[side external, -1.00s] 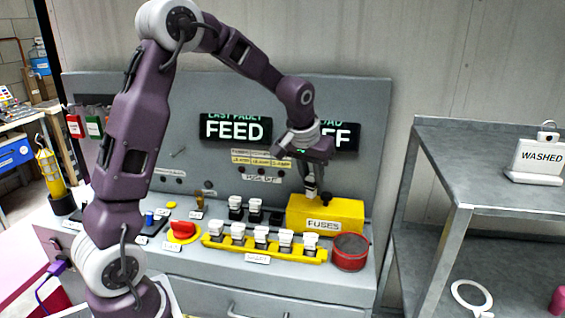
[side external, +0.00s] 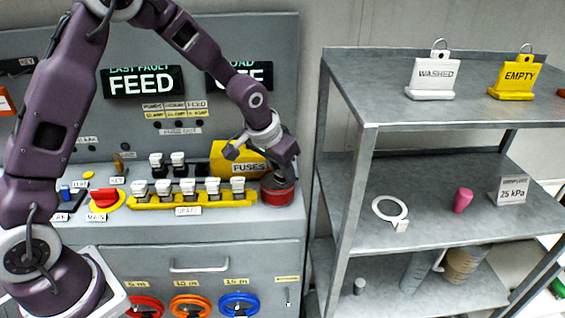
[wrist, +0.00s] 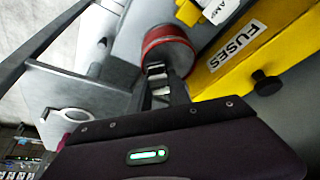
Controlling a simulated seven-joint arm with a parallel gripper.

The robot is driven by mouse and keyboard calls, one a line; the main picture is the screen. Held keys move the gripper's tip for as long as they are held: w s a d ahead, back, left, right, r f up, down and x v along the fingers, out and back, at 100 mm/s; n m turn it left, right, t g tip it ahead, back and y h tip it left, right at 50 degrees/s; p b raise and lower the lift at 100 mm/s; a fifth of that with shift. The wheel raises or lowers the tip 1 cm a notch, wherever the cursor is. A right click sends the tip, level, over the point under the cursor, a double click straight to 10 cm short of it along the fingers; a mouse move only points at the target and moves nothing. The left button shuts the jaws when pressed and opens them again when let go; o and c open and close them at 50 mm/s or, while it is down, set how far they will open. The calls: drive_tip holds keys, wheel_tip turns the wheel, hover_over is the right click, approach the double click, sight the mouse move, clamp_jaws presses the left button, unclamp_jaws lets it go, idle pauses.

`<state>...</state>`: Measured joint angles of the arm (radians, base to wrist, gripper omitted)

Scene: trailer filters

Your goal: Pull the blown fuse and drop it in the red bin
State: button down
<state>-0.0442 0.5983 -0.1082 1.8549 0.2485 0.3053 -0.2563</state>
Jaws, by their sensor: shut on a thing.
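The red round bin (side external: 278,197) stands at the right end of the bench top, partly hidden by my gripper. The wrist view shows it too (wrist: 168,45), just beyond my fingers. My gripper (wrist: 160,82) is shut on a small pale piece (wrist: 160,91), apparently a fuse, over or right beside the bin; its height above the rim is unclear. In the side view, the arm hides my fingertips. Two white-topped fuses (side external: 156,162) (side external: 178,162) stand in the back row of sockets.
A yellow box labelled FUSES (side external: 229,158) stands behind my gripper; its black knob (wrist: 265,82) shows in the wrist view. A yellow SPARE rack (side external: 174,204) with several white-topped fuses lies left of the bin. A metal shelf (side external: 440,205) stands to the right.

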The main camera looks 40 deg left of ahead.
drive_tip(key=c, duration=1.1)
unclamp_jaws()
drive_tip(key=shift+c, duration=0.2)
drive_tip(key=s+a+r, duration=0.1)
drive_tip(key=s+r, duration=1.5)
drive_tip(key=s+t, duration=0.1)
drive_tip(key=s, duration=1.5)
drive_tip(key=shift+r, duration=0.45)
